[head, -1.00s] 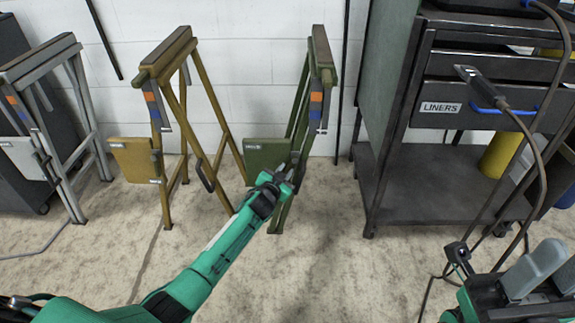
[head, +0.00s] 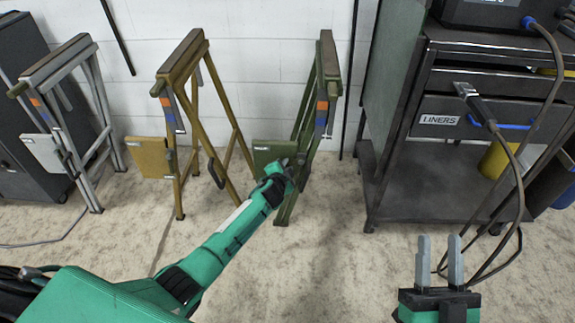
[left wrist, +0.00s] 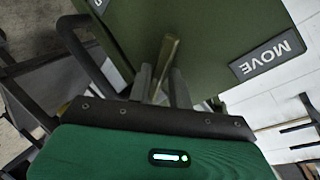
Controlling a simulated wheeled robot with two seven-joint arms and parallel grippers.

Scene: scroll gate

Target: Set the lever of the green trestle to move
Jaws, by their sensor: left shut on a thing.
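The green trestle (head: 328,75) stands at the wall in the head view, with a green panel (head: 270,153) at its left side. My left gripper (head: 285,168) is at the trestle beside this panel and hides the lever there. In the left wrist view, the left gripper (left wrist: 162,88) is shut on a tan lever (left wrist: 169,52) in front of the green panel (left wrist: 195,35). A MOVE label (left wrist: 267,57) is on the panel to the right of the lever; another label is cut off at the top. My right gripper (head: 440,260) is open and empty over the floor.
A yellow-brown trestle (head: 190,70) and a grey trestle (head: 62,75) stand to the left. A dark drawer cart (head: 450,150) labelled LINERS stands to the right, with hanging cables (head: 510,165). The floor between the arms is clear.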

